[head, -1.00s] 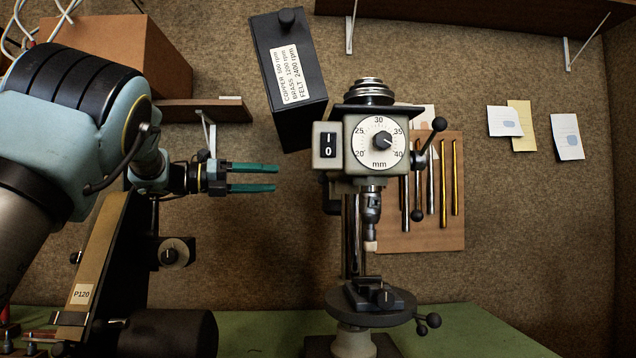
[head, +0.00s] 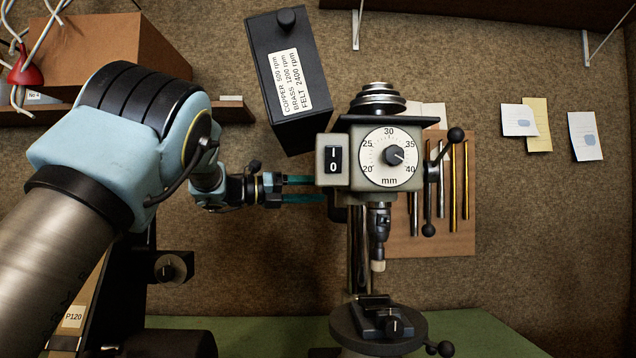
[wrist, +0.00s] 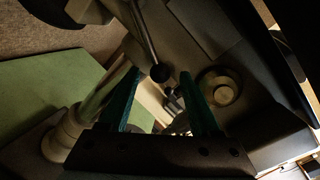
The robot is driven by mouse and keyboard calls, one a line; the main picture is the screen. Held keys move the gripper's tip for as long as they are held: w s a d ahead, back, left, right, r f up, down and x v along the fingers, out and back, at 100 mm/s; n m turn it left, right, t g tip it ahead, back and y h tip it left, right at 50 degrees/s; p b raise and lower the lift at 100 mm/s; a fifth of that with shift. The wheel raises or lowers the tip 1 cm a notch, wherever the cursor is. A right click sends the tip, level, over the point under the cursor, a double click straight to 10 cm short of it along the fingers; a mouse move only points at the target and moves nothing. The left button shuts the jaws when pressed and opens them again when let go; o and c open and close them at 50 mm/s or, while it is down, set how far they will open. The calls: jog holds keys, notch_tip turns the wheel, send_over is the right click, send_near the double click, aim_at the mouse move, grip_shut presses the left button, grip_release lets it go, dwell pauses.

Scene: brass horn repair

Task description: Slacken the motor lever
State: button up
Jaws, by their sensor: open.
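The drill press (head: 389,162) stands right of centre in the head view, its head carrying a dial and a 1/0 switch. My gripper (head: 312,189) reaches in from the left, open, and its green fingertips pass out of sight behind the drill head. In the wrist view my gripper (wrist: 159,72) has its two green fingers apart. A metal lever with a black ball knob (wrist: 160,73) shows between the fingertips; it looks like the motor lever. No contact is visible, and its depth relative to the fingers is unclear. In the head view this lever is hidden.
A black box (head: 290,90) with a speed label hangs above my gripper. Handles with black balls (head: 456,135) stick out right of the drill head. Rods hang on a wooden board (head: 400,240) behind. A sander (head: 165,268) stands lower left. The green bench (head: 250,330) is below.

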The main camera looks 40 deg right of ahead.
jog(key=shift+s+d, duration=0.2)
jog(key=shift+d, duration=0.15)
grip_shut()
dwell(0.4)
dwell(0.9)
